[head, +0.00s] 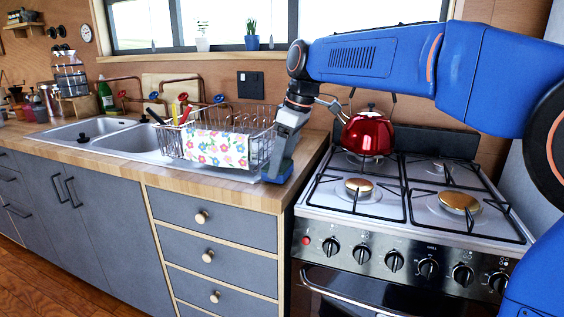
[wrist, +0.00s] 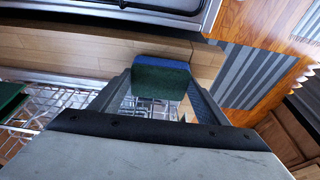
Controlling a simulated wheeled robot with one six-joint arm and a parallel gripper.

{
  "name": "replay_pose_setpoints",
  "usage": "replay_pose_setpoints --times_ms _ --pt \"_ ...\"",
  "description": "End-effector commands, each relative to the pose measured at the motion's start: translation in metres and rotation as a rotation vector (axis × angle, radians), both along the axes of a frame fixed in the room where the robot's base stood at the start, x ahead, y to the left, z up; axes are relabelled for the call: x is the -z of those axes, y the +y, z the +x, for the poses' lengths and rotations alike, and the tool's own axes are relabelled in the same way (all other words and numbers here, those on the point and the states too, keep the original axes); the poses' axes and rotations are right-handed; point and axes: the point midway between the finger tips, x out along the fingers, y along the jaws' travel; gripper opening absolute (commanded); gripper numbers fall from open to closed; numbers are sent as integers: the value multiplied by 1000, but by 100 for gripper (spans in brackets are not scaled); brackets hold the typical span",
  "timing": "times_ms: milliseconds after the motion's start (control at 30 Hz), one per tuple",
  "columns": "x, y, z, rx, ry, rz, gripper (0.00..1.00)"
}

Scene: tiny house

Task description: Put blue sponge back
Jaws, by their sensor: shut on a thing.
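The blue sponge (head: 278,173) is low at the right end of the wooden counter, just right of the dish rack. In the wrist view the sponge (wrist: 161,66) shows a dark green face with a blue edge, between the two fingers. My gripper (head: 283,160) points down and is shut on the sponge; it also shows in the wrist view (wrist: 163,82). I cannot tell whether the sponge touches the counter. The wire dish rack (head: 262,150) stands beside my gripper, with a flowered cloth (head: 215,148) over its front.
A double sink (head: 90,130) lies left of the rack. The stove (head: 400,200) is to the right, with a red kettle (head: 368,134) on a back burner. Bottles and jars crowd the far left counter. The counter's front strip (head: 215,183) is clear.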

Motion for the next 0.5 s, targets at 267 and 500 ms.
replay_pose_setpoints --times_ms 267,500 --pt "5 0 0 -1 0 0 45" --pt "7 0 0 -1 0 0 88"
